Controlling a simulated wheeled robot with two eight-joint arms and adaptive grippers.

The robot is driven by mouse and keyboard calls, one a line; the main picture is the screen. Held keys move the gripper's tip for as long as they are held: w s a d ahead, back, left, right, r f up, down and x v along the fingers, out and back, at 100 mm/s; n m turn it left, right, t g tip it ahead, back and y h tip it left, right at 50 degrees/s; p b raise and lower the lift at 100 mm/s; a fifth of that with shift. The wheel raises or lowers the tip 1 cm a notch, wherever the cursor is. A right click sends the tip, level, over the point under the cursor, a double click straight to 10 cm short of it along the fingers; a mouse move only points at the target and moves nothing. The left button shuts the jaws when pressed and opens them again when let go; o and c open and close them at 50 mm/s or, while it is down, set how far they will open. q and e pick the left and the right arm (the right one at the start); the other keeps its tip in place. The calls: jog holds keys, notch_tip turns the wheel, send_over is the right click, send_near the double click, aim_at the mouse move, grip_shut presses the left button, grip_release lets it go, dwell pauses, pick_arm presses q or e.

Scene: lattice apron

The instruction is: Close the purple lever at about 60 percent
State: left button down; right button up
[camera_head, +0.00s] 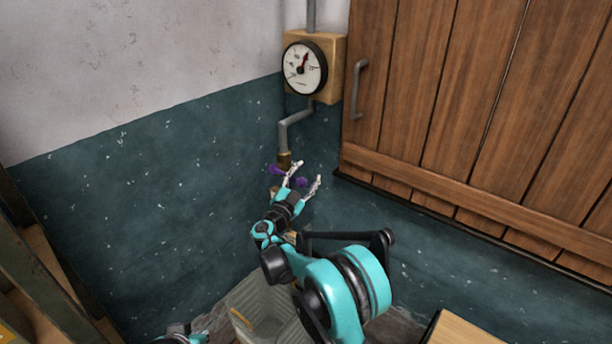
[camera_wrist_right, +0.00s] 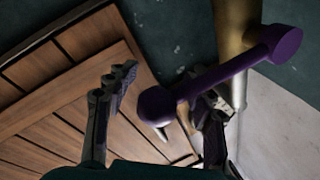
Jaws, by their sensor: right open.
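The purple lever (camera_head: 302,182) sits on a brass valve at the lower end of a grey pipe, partly hidden by my right gripper (camera_head: 308,171). In the right wrist view the lever (camera_wrist_right: 225,72) is a bar with round knobs at both ends, lying slantwise across the brass body (camera_wrist_right: 235,30). My right gripper (camera_wrist_right: 165,90) is open there. The lever's near knob shows between the fingers, and the right-hand finger is close behind the bar; I cannot tell whether it touches.
A round gauge (camera_head: 304,68) with a red needle is mounted above the pipe (camera_head: 295,118). A wooden plank door (camera_head: 450,90) with a grey handle is on the right. A ribbed pale bin (camera_head: 262,300) is below my right arm. Wooden shelving (camera_head: 35,265) stands at far left.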

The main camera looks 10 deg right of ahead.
jog(key=v, duration=1.2)
jog(key=s+d+n+g+y, duration=0.3)
jog(key=s+d+n+g, duration=0.4)
jog(key=s+d, duration=0.8)
jog(key=s+f+n+g+y, duration=0.1)
jog(key=s+f+n+y, duration=0.2)
jog(key=s, duration=0.6)
jog(key=s+f+n+g+y, duration=0.1)
jog(key=s+f+n+y, duration=0.2)
jog(key=s, duration=0.7)
jog(key=shift+s+g+y, duration=0.25)
jog(key=shift+g+y, duration=0.15)
jog(key=shift+y, duration=0.4)
